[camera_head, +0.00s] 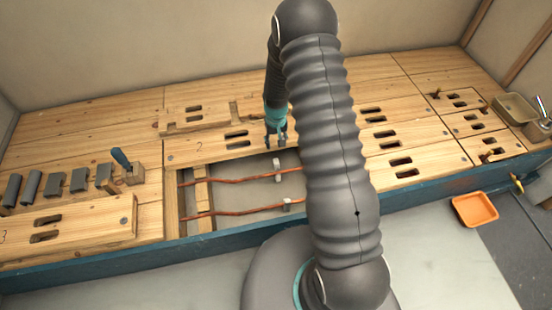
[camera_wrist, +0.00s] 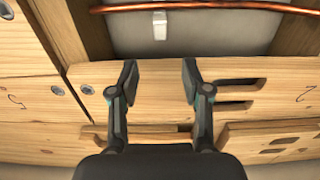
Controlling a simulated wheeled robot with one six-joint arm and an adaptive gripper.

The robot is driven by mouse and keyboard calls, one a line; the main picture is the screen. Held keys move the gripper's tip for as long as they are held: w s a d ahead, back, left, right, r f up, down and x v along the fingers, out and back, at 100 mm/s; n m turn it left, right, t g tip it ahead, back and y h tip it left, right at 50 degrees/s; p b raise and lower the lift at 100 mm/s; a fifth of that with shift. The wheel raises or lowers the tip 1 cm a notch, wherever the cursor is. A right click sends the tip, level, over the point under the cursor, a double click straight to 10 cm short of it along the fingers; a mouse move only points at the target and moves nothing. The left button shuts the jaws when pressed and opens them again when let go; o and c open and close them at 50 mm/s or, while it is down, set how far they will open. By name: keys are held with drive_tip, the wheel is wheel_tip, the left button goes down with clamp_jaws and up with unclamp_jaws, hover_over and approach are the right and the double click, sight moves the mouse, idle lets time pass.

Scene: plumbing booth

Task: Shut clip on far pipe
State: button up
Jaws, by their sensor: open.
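The far copper pipe (camera_head: 235,181) runs across the open floor bay, and it crosses the top of the wrist view (camera_wrist: 225,6). A small pale grey clip (camera_head: 278,170) is at this pipe, and it also shows in the wrist view (camera_wrist: 160,26). I cannot tell whether its parts are closed around the pipe. My gripper (camera_head: 276,140) is open and empty, beyond the bay by the board marked 2. In the wrist view its fingers (camera_wrist: 159,80) are apart over wood, clear of the clip and roughly in line with it.
A near copper pipe (camera_head: 240,212) with a grey clip (camera_head: 287,205) lies closer to the blue front edge (camera_head: 150,250). Slotted boards (camera_head: 205,148) surround the bay. Several grey blocks (camera_head: 53,184) and a blue-handled tool (camera_head: 121,159) are left. An orange tray (camera_head: 475,209) is right.

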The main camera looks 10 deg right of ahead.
sight(276, 161)
wheel_tip(276, 161, down, 11)
idle(0.4)
clamp_jaws()
